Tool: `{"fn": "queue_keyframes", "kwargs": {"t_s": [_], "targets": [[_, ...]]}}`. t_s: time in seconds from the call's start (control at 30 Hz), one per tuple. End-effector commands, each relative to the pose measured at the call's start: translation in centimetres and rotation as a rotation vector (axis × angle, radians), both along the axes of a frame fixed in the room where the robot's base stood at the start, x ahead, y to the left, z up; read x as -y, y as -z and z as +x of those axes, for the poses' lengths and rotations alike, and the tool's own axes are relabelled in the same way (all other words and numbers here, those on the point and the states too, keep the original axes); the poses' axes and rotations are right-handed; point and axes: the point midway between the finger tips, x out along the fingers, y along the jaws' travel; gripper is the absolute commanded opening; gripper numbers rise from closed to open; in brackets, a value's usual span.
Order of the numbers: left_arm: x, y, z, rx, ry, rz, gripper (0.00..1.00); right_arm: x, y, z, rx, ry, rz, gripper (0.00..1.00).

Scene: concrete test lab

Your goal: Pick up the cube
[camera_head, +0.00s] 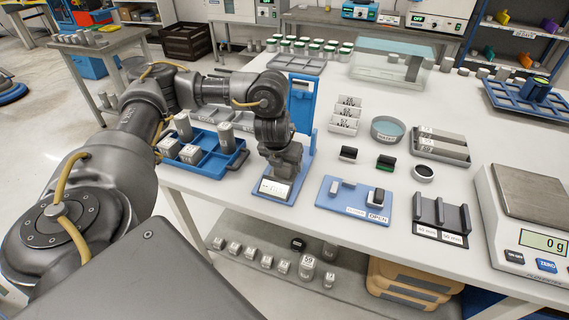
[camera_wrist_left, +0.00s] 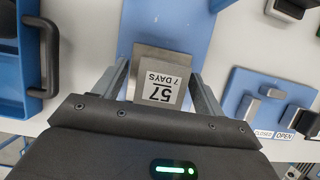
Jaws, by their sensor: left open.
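The cube (camera_wrist_left: 160,72) is a grey metal-like block with a white label reading "57 7 DAYS". In the left wrist view it sits on a blue plate between my two fingers. In the head view the cube (camera_head: 273,189) is low on the base of a blue upright stand (camera_head: 301,105), partly hidden by my gripper. My left gripper (camera_wrist_left: 159,78) is open, with one finger on each side of the cube; I cannot tell whether either touches it. In the head view my left gripper (camera_head: 283,173) points down over the cube. My right gripper is not in view.
A blue tray (camera_head: 207,165) with several blocks is left of the stand. A blue open/closed board (camera_head: 345,207), a dark slotted holder (camera_head: 440,215) and a scale (camera_head: 525,195) are to the right. The table's front edge is close to the stand.

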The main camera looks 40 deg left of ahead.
Motion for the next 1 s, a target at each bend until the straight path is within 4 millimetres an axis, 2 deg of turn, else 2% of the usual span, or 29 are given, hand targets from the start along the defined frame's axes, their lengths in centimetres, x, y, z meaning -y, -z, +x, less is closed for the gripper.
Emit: {"fn": "queue_keyframes", "kwargs": {"t_s": [0.13,0.57,0.87,1.0], "targets": [[0.0,-0.1,0.0,0.000,0.000,0.000,0.70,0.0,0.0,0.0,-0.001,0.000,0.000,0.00],[0.0,-0.1,0.0,0.000,0.000,0.000,0.14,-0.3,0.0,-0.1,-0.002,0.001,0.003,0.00],[0.0,-0.4,0.0,0.001,0.000,-0.001,0.14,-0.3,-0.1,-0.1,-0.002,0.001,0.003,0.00],[0.1,-1.4,0.1,0.004,0.002,0.000,0.14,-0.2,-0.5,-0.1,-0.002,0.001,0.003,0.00]]}}
